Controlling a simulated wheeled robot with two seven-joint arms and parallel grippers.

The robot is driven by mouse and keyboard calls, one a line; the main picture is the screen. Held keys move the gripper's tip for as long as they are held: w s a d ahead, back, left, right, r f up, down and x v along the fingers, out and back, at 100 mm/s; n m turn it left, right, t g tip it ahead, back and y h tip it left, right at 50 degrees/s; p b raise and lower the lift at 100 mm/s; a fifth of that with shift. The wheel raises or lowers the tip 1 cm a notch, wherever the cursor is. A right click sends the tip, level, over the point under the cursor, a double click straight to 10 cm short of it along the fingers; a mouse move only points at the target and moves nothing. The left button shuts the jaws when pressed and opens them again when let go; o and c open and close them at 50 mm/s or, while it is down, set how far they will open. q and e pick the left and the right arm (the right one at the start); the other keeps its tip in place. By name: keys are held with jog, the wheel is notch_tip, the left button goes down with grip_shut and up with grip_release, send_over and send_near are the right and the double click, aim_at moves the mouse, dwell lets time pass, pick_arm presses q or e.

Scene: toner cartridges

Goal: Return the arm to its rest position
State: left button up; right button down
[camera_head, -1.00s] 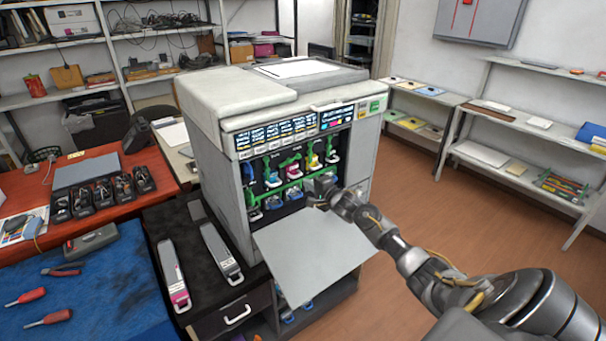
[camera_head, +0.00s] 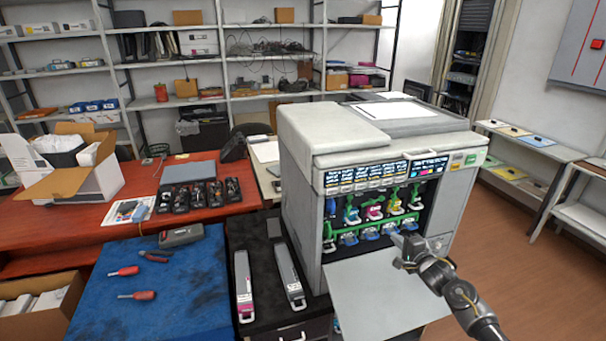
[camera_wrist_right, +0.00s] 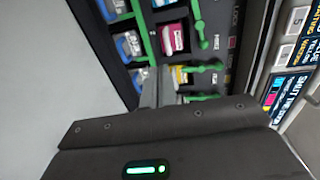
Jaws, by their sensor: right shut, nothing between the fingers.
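My right gripper (camera_head: 408,247) is in front of the open printer (camera_head: 325,205), above its lowered front door panel (camera_head: 385,292). It is shut and holds nothing. In the right wrist view my gripper's fingers (camera_wrist_right: 158,90) point at the cartridge bay, where a magenta cartridge (camera_wrist_right: 173,38), blue cartridges and a yellow one (camera_wrist_right: 180,75) sit among green levers. In the head view the bay (camera_head: 372,215) shows colored cartridges in two rows. My left gripper is not in view.
Two long toner cartridges, one with a magenta end (camera_head: 243,285) and a grey one (camera_head: 288,275), lie on the dark cabinet left of the printer. A blue mat (camera_head: 190,285) holds screwdrivers and pliers. An open cardboard box (camera_head: 65,190) stands on the red table. Floor is clear at right.

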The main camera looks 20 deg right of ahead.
jog(key=s+a+f+n+g, duration=0.3)
jog(key=s+a+f+n, duration=0.2)
jog(key=s+a, duration=0.3)
jog(key=s+a+f+n+g, duration=0.3)
jog(key=s+a+f+n, duration=0.1)
jog(key=s+a+f, duration=0.3)
jog(key=s+a+r+n+g, duration=0.25)
jog(key=s+a+n, duration=0.35)
jog(key=s, duration=0.7)
jog(key=s+a+r+n+g, duration=0.1)
jog(key=s+a+n+g, duration=0.5)
jog(key=s, duration=0.6)
notch_tip(320, 180, down, 34)
jog(key=s+r+b, duration=0.1)
jog(key=s+b, duration=0.1)
jog(key=b, duration=0.4)
jog(key=s+d+f+b, duration=0.2)
jog(key=s+f+b, duration=0.2)
jog(key=s+f, duration=1.1)
notch_tip(320, 180, down, 4)
jog(key=shift+s+d+r+g, duration=0.15)
jog(key=shift+s+g, duration=0.2)
